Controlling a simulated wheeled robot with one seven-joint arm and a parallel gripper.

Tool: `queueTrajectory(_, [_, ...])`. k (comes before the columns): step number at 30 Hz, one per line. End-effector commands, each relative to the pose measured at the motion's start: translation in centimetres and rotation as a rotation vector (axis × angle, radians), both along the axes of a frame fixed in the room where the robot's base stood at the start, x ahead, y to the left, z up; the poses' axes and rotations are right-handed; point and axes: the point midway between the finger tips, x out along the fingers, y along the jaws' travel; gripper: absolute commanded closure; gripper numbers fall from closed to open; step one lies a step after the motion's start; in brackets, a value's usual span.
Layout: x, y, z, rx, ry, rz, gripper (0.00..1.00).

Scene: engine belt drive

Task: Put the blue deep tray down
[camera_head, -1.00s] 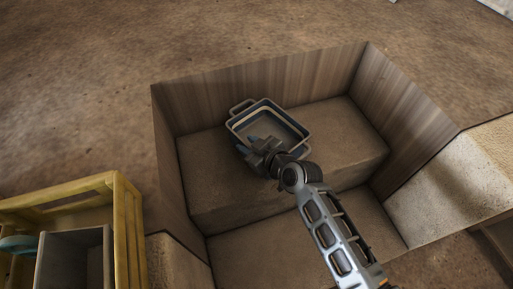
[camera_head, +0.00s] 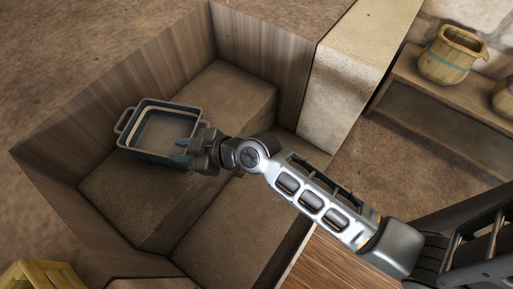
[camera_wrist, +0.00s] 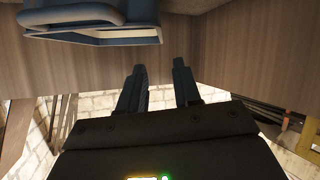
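The blue deep tray (camera_head: 143,155) is rectangular, with a pale inside and a looped handle on its left side. In the head view it appears to sit upright and level on the upper brown step, in the corner by the wooden walls. My gripper (camera_head: 183,151) is at its right side, overlapping its rim in this view. In the wrist view the tray (camera_wrist: 92,38) shows at the top left, outside the fingers. The two fingers of my gripper (camera_wrist: 160,80) stand apart, with nothing between them but the wood wall behind. The tray's underside is hidden in the head view.
Wooden walls (camera_head: 110,88) enclose the stepped seat (camera_head: 235,95) at the back. A pale stone block (camera_head: 350,70) stands right of it. A wooden shelf (camera_head: 440,105) with pots is farther right. A yellow crate (camera_head: 40,275) is at the lower left.

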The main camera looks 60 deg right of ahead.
Motion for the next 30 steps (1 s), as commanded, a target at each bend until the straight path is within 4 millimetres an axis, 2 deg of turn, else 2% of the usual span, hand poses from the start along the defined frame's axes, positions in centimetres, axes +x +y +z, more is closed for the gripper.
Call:
queueTrajectory(4, [-0.7, -0.1, -0.2, 0.003, 0.005, -0.011, 0.67])
queueTrajectory(7, [-2.9, -0.4, -0.7, 0.010, 0.016, -0.051, 0.67])
queueTrajectory(10, [-6.7, -1.1, -1.1, 0.022, 0.027, -0.121, 0.67])
queueTrajectory(14, [-12.5, -2.3, -0.4, 0.042, 0.024, -0.223, 0.67])
queueTrajectory(20, [-20.5, -4.0, 2.8, 0.075, -0.011, -0.343, 0.67])
queueTrajectory(24, [-25.4, -4.9, 6.4, 0.101, -0.050, -0.396, 0.67])
queueTrajectory(30, [-30.5, -5.4, 12.2, 0.147, -0.108, -0.422, 0.67])
